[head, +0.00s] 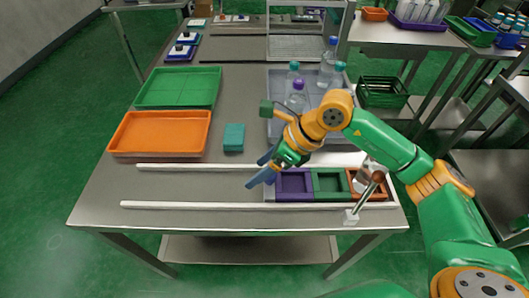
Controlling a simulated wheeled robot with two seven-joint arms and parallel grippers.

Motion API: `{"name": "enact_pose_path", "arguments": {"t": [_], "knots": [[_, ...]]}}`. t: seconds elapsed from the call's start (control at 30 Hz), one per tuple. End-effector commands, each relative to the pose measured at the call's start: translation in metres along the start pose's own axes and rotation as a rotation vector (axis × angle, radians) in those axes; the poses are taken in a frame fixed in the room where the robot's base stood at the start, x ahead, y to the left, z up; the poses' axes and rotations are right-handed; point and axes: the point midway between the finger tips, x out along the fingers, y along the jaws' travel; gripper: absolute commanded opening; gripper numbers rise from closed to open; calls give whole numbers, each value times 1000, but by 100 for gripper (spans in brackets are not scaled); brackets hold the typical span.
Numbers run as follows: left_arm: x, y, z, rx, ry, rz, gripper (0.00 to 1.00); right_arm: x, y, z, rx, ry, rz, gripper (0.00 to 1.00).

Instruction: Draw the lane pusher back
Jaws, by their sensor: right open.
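The lane is formed by two white rails, the far rail (220,167) and the near rail (200,205), on the metal table. A purple frame (294,184), a green frame (329,183) and an orange-brown frame (368,187) sit in a row at its right end. A rod handle with a brown knob (377,178) slants up there from a pale block (351,217); it looks like the lane pusher. My left gripper is not in view.
An orange tray (160,133), a green tray (180,87) and a teal block (234,137) lie behind the lane. A grey crate (275,88) holds several capped bottles behind my right arm. The lane's left half is clear.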

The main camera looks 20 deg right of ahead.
Motion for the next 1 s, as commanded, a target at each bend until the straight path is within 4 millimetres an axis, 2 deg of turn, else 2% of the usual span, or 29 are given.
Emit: {"name": "enact_pose_path", "arguments": {"t": [0.03, 0.07, 0.17, 0.5, 0.8, 1.0], "knots": [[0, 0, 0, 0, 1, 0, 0, -11, -20, -14, -10, 80, -81, 76], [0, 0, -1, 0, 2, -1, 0, -16, -28, -21, -13, 122, -118, 76], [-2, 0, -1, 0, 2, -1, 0, -22, -42, -34, -11, 190, -173, 76], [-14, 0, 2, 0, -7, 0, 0, 36, -51, -44, -11, 190, -170, 76], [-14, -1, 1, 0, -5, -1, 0, 44, -52, -46, -13, 189, -172, 76], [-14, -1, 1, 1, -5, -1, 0, 44, -52, -46, -13, 188, -171, 22]]}}
